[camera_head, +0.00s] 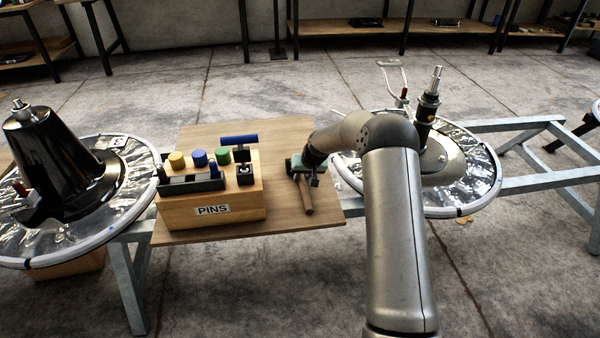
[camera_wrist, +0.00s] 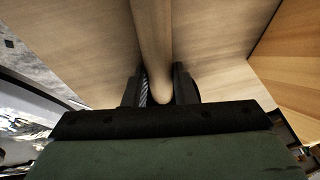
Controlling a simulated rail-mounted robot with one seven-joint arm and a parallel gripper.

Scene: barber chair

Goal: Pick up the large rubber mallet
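A wooden handle (camera_head: 306,198), apparently the mallet's, lies over the wooden board right of the pin block. Its head cannot be made out in either view. My gripper (camera_head: 306,180) is low over the board at the handle, partly hidden by my wrist. In the wrist view, the handle (camera_wrist: 152,45) runs down from the top edge, and its rounded end sits between the two dark fingers of my gripper (camera_wrist: 160,88). The fingers are very close to its sides. Whether they press on it cannot be told.
The wooden board (camera_head: 283,137) carries a wooden block (camera_head: 240,203) labelled PINS, with coloured pegs and a blue-handled tool, left of my gripper. Round silver-covered bases stand on both sides, one under a black cone (camera_head: 50,150), one under a metal post (camera_head: 428,105).

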